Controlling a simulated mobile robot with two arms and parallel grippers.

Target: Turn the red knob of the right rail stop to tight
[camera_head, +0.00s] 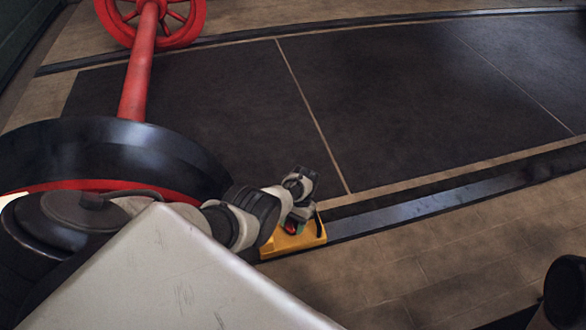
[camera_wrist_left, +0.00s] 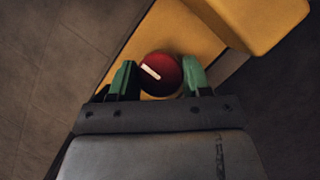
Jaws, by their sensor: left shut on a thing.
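The yellow rail stop (camera_head: 311,236) sits on the near rail, just right of the black wheel. Its red knob (camera_head: 291,226) shows partly beneath my left gripper (camera_head: 299,213). In the left wrist view the round red knob (camera_wrist_left: 160,73) has a white mark slanting down to the right, and the yellow body (camera_wrist_left: 185,35) lies around it. My left gripper, with green fingertips (camera_wrist_left: 160,80), is shut on the knob, one finger on each side. My right gripper is not in view.
A large black wheel (camera_head: 110,150) with a red axle (camera_head: 138,75) stands at the left. A pale grey panel (camera_head: 170,275) fills the near left. The rail (camera_head: 430,200) runs on to the right, and the paved floor (camera_head: 430,260) beside it is mostly clear.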

